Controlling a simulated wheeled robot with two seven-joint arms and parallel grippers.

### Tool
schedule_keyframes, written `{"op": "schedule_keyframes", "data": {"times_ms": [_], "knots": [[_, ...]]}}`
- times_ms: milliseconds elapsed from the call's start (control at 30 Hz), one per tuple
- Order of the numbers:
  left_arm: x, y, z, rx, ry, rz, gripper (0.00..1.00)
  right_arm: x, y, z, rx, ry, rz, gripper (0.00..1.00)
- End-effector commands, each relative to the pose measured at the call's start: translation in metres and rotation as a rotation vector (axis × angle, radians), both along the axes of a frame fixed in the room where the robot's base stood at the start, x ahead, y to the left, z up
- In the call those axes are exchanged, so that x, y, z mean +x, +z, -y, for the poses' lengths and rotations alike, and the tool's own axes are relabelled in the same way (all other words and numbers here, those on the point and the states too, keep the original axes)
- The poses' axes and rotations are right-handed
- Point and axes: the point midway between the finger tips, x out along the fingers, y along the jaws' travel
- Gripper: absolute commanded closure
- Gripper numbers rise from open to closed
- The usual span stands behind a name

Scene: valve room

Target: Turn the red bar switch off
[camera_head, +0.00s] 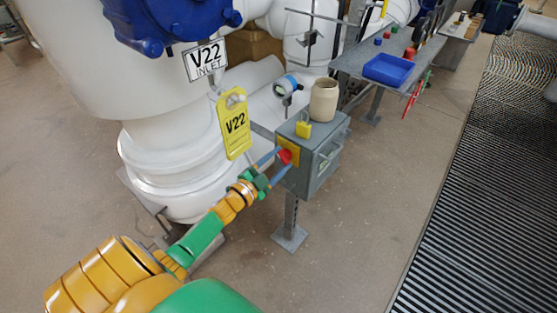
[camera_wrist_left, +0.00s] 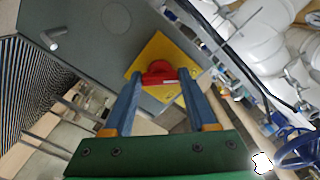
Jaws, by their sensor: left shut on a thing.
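The red bar switch (camera_head: 285,156) sits on a yellow plate (camera_head: 293,146) on the side of a grey box (camera_head: 318,172). In the left wrist view the red switch (camera_wrist_left: 159,77) shows as a round red base with a bar across it, on the yellow plate (camera_wrist_left: 146,63). My left gripper (camera_head: 282,159) is at the switch, its two blue fingers reaching to either side of the red bar. It is shut on the bar; the fingertips partly hide its ends. My right gripper is in neither view.
Big white pipes (camera_head: 150,150) stand behind. Floor right of the box is clear.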

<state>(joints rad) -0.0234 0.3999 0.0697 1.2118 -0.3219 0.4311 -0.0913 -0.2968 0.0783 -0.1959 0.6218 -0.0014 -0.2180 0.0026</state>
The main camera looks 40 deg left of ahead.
Motion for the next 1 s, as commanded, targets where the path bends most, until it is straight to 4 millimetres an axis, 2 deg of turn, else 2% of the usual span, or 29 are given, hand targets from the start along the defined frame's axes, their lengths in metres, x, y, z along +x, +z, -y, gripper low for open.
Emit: {"op": "schedule_keyframes", "data": {"times_ms": [400,433,500,533,833,1000], "knots": [[0.000,0.000,0.000,-0.005,-0.001,-0.001,0.98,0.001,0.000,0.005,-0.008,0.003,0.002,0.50],[0.000,0.000,0.000,-0.005,-0.001,-0.001,0.37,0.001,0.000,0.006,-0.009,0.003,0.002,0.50],[0.000,0.000,0.000,-0.005,-0.001,-0.001,0.18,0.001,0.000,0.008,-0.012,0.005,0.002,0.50],[0.000,0.000,0.000,-0.005,0.000,0.000,0.12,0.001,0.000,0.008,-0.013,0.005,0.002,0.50],[-0.003,0.000,0.000,-0.005,0.000,-0.002,0.12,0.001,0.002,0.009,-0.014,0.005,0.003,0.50],[-0.036,0.001,-0.003,-0.006,0.001,-0.005,0.12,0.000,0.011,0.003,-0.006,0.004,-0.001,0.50]]}}
